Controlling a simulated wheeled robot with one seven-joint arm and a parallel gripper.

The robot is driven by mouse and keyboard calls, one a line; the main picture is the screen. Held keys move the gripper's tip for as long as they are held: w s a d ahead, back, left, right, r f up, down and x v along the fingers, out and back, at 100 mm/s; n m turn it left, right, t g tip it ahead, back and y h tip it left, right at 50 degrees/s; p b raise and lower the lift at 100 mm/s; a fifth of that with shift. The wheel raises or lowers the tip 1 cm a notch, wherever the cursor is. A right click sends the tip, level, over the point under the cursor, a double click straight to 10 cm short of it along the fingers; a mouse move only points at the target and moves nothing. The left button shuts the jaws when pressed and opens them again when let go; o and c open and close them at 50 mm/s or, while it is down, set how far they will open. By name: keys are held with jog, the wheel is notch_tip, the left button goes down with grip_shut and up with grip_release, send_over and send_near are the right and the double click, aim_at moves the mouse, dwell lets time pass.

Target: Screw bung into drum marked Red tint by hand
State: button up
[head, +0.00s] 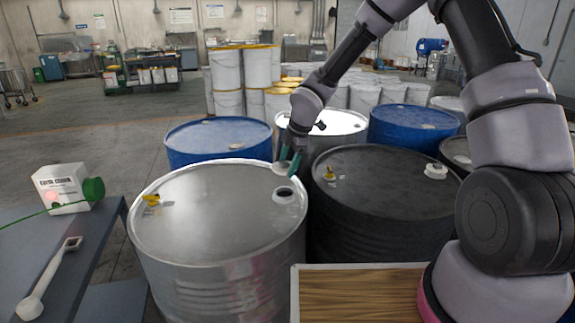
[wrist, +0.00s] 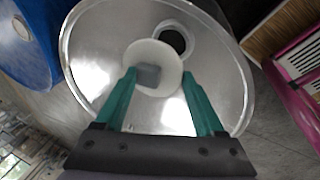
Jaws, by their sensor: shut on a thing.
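My gripper (head: 291,161) is shut on a round white bung (head: 281,167) with a grey square middle. It holds the bung over the far right rim area of a bare silver drum (head: 205,220). The drum's open bung hole (head: 284,195) lies nearer the camera than the bung. In the wrist view, the bung (wrist: 145,55) sits between the green fingertips (wrist: 159,76), and the dark hole (wrist: 175,38) shows just beyond it, partly covered by its edge. The bung and hole are not lined up in that view. No Red tint marking is readable on any drum.
A black drum (head: 385,195) with a yellow fitting and a white bung stands close on the right. Blue drums (head: 218,140) (head: 413,126) stand behind. A table with a white green-capped container (head: 62,188) is left. A wooden top (head: 355,293) is in front.

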jog(key=shift+f, duration=2.5)
jog(key=shift+f, duration=0.25)
jog(key=shift+f, duration=0.45)
jog(key=shift+f, duration=1.1)
jog(key=o, duration=1.4)
jog(key=shift+c, duration=0.2)
jog(key=v, duration=1)
jog(key=shift+d+r, duration=0.15)
jog(key=shift+r, duration=0.25)
